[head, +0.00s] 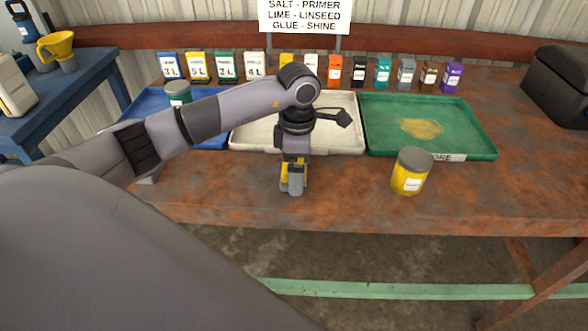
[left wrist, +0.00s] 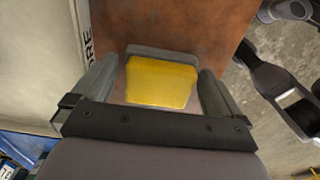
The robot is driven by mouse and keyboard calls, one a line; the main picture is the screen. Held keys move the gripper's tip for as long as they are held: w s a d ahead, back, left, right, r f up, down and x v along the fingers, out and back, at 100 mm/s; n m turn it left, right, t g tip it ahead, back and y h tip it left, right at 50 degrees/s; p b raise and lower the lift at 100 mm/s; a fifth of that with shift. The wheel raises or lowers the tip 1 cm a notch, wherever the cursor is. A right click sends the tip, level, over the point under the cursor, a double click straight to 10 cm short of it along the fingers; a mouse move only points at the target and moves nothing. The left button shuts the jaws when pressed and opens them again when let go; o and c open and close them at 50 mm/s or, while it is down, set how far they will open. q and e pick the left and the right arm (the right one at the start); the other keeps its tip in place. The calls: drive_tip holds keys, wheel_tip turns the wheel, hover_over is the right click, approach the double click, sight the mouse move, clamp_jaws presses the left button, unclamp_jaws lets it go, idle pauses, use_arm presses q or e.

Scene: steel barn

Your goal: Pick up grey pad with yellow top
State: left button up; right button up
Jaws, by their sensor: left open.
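The grey pad with the yellow top (left wrist: 162,82) lies on the rusty bench top, between the two fingers of my left gripper (left wrist: 156,68) in the left wrist view. The fingers are open, one on each side of the pad; I cannot tell whether they touch it. In the head view my left gripper (head: 293,186) points down at the bench in front of the cream tray (head: 340,149). A little yellow shows there, and the pad is mostly hidden by the gripper.
A yellow jar with a grey lid (head: 411,172) stands right of my gripper. A green tray (head: 478,152) with a yellow patch and a blue tray (head: 216,141) with a green tin (head: 177,93) flank the cream one. Several small containers line the back. The bench's front edge is near.

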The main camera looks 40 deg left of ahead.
use_arm(q)
drive_tip(key=c, duration=0.9)
drive_tip(key=shift+o, duration=0.2)
wheel_tip(320, 180, up, 20)
drive_tip(key=shift+p, duration=0.3)
drive_tip(key=shift+o, duration=1)
drive_tip(key=shift+f, duration=0.1)
drive_tip(key=shift+c, duration=0.5)
